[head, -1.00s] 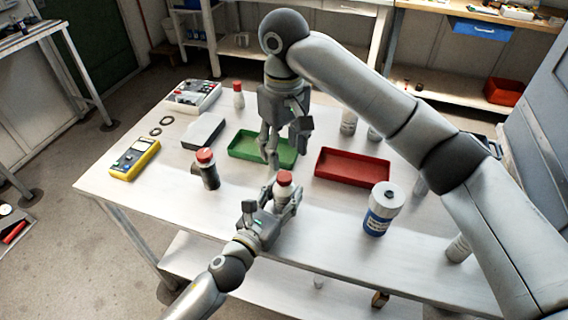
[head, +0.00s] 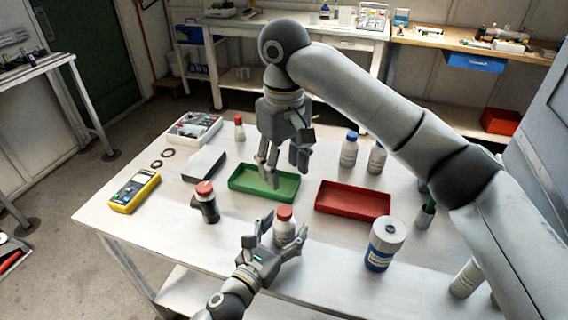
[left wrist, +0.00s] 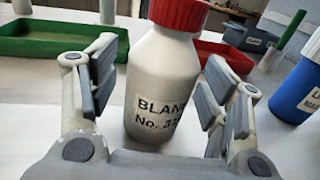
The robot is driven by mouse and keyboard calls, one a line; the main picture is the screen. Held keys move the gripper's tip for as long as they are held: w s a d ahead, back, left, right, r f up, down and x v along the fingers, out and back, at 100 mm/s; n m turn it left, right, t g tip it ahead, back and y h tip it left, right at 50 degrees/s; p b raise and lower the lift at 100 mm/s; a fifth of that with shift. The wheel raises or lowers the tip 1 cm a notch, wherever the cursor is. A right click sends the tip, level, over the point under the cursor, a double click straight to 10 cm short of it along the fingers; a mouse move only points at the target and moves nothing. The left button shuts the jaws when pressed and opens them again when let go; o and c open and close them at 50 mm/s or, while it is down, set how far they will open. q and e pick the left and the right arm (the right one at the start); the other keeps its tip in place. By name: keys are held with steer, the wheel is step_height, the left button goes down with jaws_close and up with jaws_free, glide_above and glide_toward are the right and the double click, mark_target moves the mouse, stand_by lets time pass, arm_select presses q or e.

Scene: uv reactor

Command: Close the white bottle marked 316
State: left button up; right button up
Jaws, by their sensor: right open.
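The white bottle (head: 284,233) stands upright near the front of the table with a red cap (head: 284,213) on its top. In the left wrist view the bottle (left wrist: 162,85) carries a label reading "BLANK No. 31", with the last character not clear. My left gripper (head: 285,224) is open, its fingers on either side of the bottle. The left wrist view shows gaps between the fingers and the bottle on both sides. My right gripper (head: 284,172) is open and empty, pointing down above the green tray, behind the bottle.
A green tray (head: 245,187) and a red tray (head: 352,213) lie behind the bottle. A yellow meter (head: 135,191) lies at the left edge. White bottles (head: 349,152) stand at the back.

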arm_select(q)
steer(key=v, duration=1.2)
stand_by(0.4)
steer(key=shift+s, duration=0.1)
